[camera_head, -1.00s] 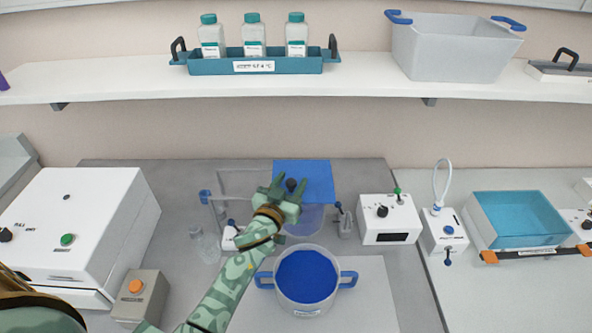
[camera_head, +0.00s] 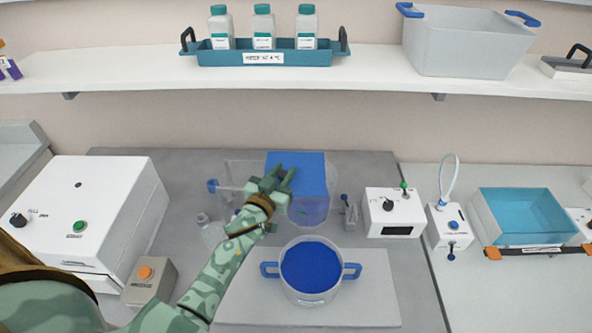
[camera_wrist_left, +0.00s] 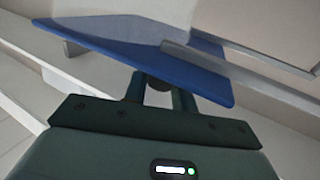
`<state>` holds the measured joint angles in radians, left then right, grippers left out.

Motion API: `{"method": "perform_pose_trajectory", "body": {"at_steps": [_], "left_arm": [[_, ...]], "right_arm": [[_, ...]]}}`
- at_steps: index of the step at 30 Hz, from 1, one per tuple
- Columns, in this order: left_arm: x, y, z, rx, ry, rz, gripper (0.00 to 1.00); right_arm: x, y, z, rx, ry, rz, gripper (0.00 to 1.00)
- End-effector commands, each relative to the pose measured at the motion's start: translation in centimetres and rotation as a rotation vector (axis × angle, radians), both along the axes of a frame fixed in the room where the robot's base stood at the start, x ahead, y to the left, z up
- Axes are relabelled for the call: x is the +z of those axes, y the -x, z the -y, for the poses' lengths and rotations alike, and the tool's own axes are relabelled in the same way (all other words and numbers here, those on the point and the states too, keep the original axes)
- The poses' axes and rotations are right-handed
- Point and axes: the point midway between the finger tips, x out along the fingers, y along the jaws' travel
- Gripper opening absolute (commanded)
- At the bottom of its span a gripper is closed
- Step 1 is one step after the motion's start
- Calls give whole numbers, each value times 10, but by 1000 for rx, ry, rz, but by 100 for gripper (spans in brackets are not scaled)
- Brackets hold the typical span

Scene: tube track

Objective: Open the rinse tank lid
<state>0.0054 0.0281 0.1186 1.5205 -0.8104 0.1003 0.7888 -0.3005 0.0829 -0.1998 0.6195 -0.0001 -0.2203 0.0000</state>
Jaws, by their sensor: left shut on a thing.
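A flat blue lid (camera_head: 306,172) is at the back of the bench, above a clear tank (camera_head: 310,214) that looks bluish inside. My left gripper (camera_head: 279,179) is at the lid's left part. In the left wrist view the blue lid (camera_wrist_left: 120,45) lies across the fingers (camera_wrist_left: 155,92), with a dark round knob (camera_wrist_left: 158,84) between them. The gripper is shut on this knob. The lid looks slanted in that view. The gripper hides part of the lid's left side, and I cannot tell whether the lid touches the tank rim. My right gripper is not in view.
A clear pot with blue contents and two blue handles (camera_head: 352,271) stands in front of the tank. A white box with a dark knob (camera_head: 394,213) is to the right, a large white machine (camera_head: 95,215) to the left. Bottles stand on the shelf (camera_head: 375,75) above.

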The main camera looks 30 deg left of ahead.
Motion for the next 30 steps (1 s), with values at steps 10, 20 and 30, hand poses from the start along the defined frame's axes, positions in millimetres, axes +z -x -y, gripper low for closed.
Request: {"method": "perform_pose_trajectory", "body": {"at_steps": [10,20,30], "left_arm": [[1,36,-74,3,-5,-5,0],[-1,49,-101,2,-3,-4,0],[-2,49,-101,2,-2,-5,32]], "right_arm": [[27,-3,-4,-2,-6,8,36],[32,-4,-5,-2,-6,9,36],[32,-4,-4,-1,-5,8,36]]}}
